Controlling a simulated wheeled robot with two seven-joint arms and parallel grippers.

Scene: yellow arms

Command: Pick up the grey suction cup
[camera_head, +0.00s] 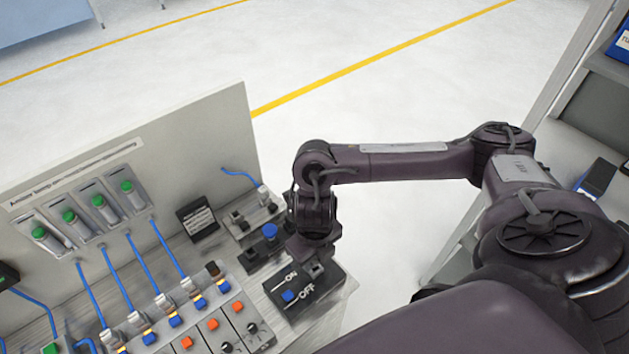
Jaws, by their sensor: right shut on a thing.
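My right gripper (314,262) points down at the right end of the workbench, over the black ON/OFF panel (328,285). It is shut on a small grey piece, which looks like the grey suction cup (316,270). The piece is mostly hidden by the gripper, and I cannot tell whether it touches the panel. A blue-topped piece (270,232) stands on a dark holder just left of the gripper. My left gripper is not in view.
A grey upright panel (150,130) with green-capped cylinders (105,208) stands behind the bench. Blue hoses (140,265) run to several fittings at the front. A small black sign (197,218) stands near the holders. A shelf (590,105) is at the right.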

